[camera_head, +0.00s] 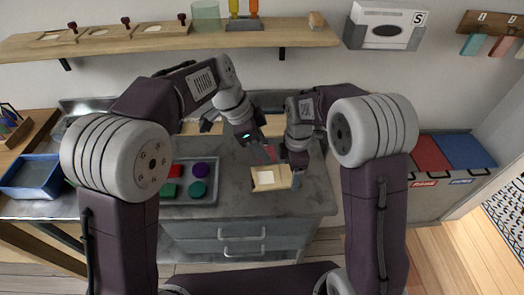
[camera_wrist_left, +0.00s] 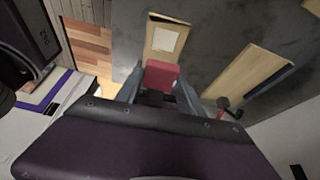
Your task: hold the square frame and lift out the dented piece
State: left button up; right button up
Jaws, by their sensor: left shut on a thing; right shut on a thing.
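The square wooden frame (camera_head: 268,187) lies on the grey counter with a pale square in its opening; it also shows in the left wrist view (camera_wrist_left: 153,45). My left gripper (camera_head: 266,153) is just behind the frame. In the left wrist view my left gripper (camera_wrist_left: 160,92) is shut on a red block (camera_wrist_left: 163,74) between its two fingers, close to the frame's edge. I cannot make out a dent. My right gripper (camera_head: 297,168) is at the frame's right side and shut on it; its fingertips are small and partly hidden.
A grey tray (camera_head: 190,202) with several coloured pieces stands left of the frame. A blue-rimmed bin (camera_head: 30,178) is at the far left. A wooden board (camera_wrist_left: 250,75) with a dark slot lies near the left gripper. The counter's front right is clear.

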pick_arm(q)
jog(key=shift+r, duration=2.3)
pick_arm(e)
jog(key=o, duration=1)
notch_tip(320, 180, up, 12)
pick_arm(q)
jog(key=shift+r, duration=0.1)
pick_arm(e)
jog(key=shift+r, duration=0.15)
